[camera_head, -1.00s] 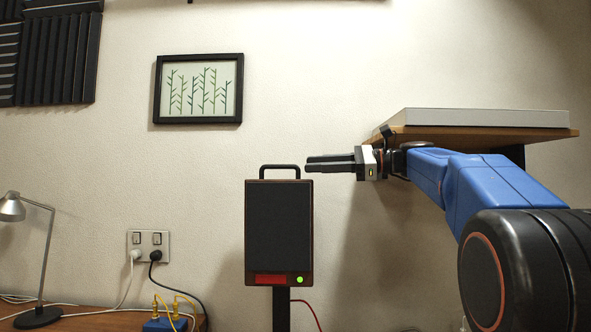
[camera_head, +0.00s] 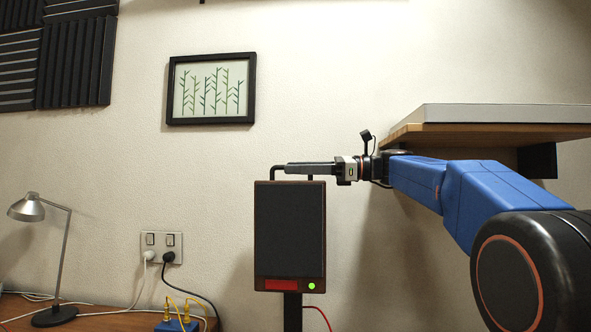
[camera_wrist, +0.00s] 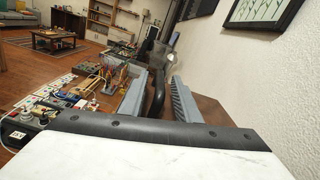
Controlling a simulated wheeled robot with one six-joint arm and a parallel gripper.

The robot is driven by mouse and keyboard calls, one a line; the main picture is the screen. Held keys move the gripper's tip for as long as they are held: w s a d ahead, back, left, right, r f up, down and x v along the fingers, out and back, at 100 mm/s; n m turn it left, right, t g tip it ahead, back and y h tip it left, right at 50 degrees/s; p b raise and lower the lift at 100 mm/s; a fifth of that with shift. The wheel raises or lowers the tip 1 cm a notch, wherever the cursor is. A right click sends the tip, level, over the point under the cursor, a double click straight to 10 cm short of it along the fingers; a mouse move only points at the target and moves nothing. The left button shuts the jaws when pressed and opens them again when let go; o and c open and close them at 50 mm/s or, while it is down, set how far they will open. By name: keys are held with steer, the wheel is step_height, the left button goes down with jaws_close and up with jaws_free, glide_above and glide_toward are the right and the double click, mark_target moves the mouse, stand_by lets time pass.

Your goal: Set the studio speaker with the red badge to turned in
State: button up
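The studio speaker (camera_head: 290,232) has a dark front panel, a red badge (camera_head: 282,285) and a green light at its bottom edge. It stands on a dark post, and its front faces the head camera. A black handle (camera_head: 277,174) arches over its top. My gripper (camera_head: 288,169) reaches in from the right at handle height, and its fingers cover much of the handle's top bar. In the wrist view the handle (camera_wrist: 157,85) runs between the two grey fingers of my gripper (camera_wrist: 158,98), with gaps visible beside it. The fingers are open. The speaker body is mostly hidden there.
A wooden shelf (camera_head: 480,133) with a flat grey slab on it is close above my arm at the right. A desk lamp (camera_head: 38,210) and cables on a desk are at the lower left. A framed picture (camera_head: 252,88) hangs on the wall behind.

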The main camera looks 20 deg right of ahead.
steer(key=shift+w+a, duration=0.1)
steer(key=shift+a, duration=0.3)
jaws_close()
steer(key=shift+a+m+t, duration=0.15)
steer(key=shift+m+t, duration=0.15)
steer(key=shift+t, duration=0.3)
steer(key=shift+w+a+m+t+h, duration=0.1)
steer(key=shift+a+m+t+h, duration=0.45)
steer(key=shift+m+t+h, duration=0.55)
steer(key=shift+w+a+m+t+h, duration=0.25)
steer(key=shift+a+m+t+h, duration=0.1)
steer(key=shift+m+t+h, duration=0.55)
steer(key=shift+w+a+m+t+h, duration=0.3)
steer(key=shift+m+t+h, duration=0.25)
steer(key=shift+t, duration=0.55)
